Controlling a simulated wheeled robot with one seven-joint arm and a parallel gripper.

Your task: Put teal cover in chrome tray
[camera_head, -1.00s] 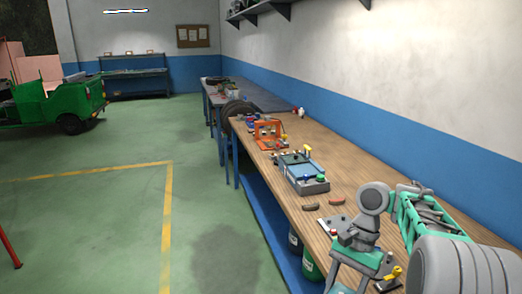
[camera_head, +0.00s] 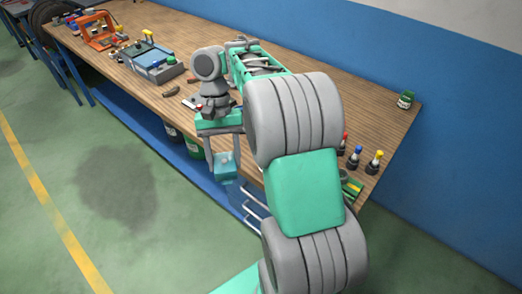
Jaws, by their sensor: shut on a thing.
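My gripper (camera_head: 224,160) hangs off the front edge of the workbench, fingers pointing down. It is shut on a small teal block-like piece (camera_head: 225,168), which looks like the teal cover. The piece is held between the two grey fingers, in front of the blue lower shelf. I cannot pick out the chrome tray for certain. Pale bent rods (camera_head: 256,206) show below the bench edge to the right of the held piece, partly hidden by my arm. My arm also hides part of the bench.
The wooden bench (camera_head: 330,95) carries a blue-grey box (camera_head: 152,65), an orange frame (camera_head: 97,32), a green jar (camera_head: 405,99) and small capped bottles (camera_head: 356,157). Green containers (camera_head: 194,147) stand under the bench. The green floor at left is clear.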

